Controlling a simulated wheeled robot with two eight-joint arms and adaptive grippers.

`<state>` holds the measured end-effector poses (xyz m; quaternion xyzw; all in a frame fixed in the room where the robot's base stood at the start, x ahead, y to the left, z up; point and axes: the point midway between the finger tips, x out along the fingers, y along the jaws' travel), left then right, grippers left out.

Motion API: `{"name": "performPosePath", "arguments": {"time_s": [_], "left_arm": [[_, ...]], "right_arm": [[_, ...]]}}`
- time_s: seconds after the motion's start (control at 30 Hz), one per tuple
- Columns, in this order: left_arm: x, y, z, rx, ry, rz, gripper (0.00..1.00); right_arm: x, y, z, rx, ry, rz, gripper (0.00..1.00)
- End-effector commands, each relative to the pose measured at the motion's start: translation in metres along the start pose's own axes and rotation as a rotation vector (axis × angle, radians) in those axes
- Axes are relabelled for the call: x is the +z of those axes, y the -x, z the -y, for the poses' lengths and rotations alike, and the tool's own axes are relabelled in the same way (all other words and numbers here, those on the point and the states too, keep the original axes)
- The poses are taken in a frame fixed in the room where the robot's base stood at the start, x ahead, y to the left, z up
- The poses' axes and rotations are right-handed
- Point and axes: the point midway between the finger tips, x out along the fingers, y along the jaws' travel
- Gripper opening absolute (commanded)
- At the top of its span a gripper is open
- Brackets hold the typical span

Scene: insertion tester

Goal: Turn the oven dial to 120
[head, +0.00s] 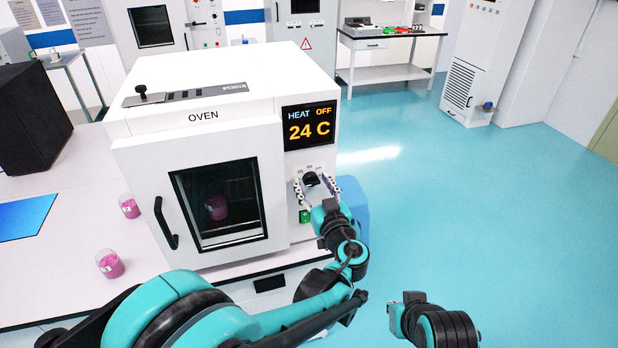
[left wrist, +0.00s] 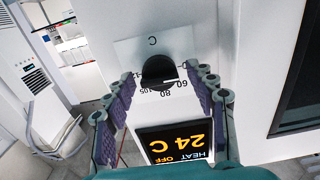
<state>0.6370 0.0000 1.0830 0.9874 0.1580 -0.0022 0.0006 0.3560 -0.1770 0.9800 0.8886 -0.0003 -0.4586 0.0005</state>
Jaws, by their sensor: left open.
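The oven (head: 222,100) is white, and its display (head: 310,126) reads HEAT OFF, 24 C. The black dial (head: 311,178) is below the display. In the left wrist view, the picture is upside down and the dial (left wrist: 160,72) shows a white pointer line near the 60 mark; 80 and 105 show beside it, and 120 cannot be read. My left gripper (head: 314,188) is open, with its purple-padded fingers on either side of the dial; contact cannot be made out. Part of my right arm (head: 435,318) is low in the head view; its fingers cannot be made out.
A green switch (head: 305,216) is below the dial. The oven door (head: 215,200) is shut, with a black handle (head: 166,223). Two beakers of pink liquid (head: 129,206) (head: 110,264) stand left of the oven. Open floor (head: 480,200) lies to the right.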

Motion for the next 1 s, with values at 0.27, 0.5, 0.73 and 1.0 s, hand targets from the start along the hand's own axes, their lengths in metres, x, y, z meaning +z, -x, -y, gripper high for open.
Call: {"name": "performPosePath", "arguments": {"time_s": [0.27, 0.5, 0.73, 1.0], "left_arm": [[0.0001, 0.0001, -0.0001, 0.000, 0.000, 0.000, 0.35], [0.0001, -0.0002, 0.0001, 0.000, 0.000, 0.000, 0.07], [0.0000, -0.0004, 0.0000, 0.001, -0.032, 0.000, 0.07], [-0.0001, -0.0008, -0.0007, 0.003, -0.184, -0.002, 0.07]], "right_arm": [[0.0004, -0.0001, 0.0000, 0.000, 0.000, 0.000, 0.00], [0.0004, -0.0001, 0.0000, 0.000, 0.000, 0.000, 0.00], [0.0003, -0.0001, 0.0000, 0.000, 0.000, 0.000, 0.00], [0.0002, 0.0002, 0.0000, 0.000, 0.000, 0.000, 0.00]]}}
